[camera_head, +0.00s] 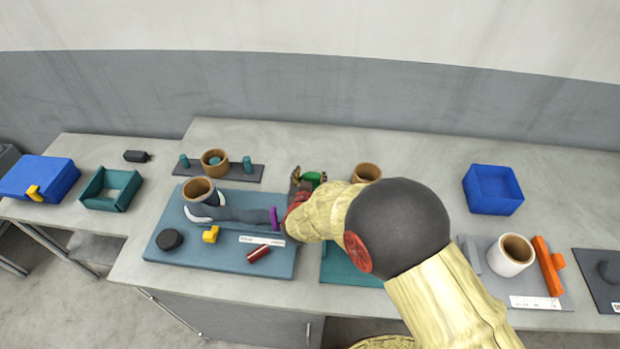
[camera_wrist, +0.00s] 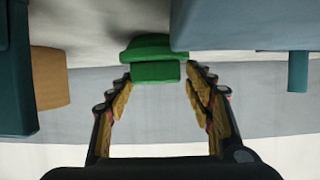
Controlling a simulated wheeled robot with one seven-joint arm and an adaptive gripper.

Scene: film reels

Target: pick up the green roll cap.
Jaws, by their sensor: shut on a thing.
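The green roll cap (camera_head: 313,177) shows in the head view at the tip of my gripper (camera_head: 301,184), near the middle of the table. In the wrist view the green cap (camera_wrist: 155,62) sits between the two fingertips of my gripper (camera_wrist: 158,74). The fingers are shut on the cap, with its wider part beyond the tips. My arm hides part of the table around it in the head view. I cannot tell exactly how high the cap is above the table.
A blue-grey mat (camera_head: 180,247) with a brown roll (camera_head: 198,190) and small parts lies left of my gripper. Another brown roll (camera_head: 367,172) stands close on the right. Behind is a dark rack (camera_head: 232,172) with teal pegs. A blue box (camera_head: 493,190) stands farther right.

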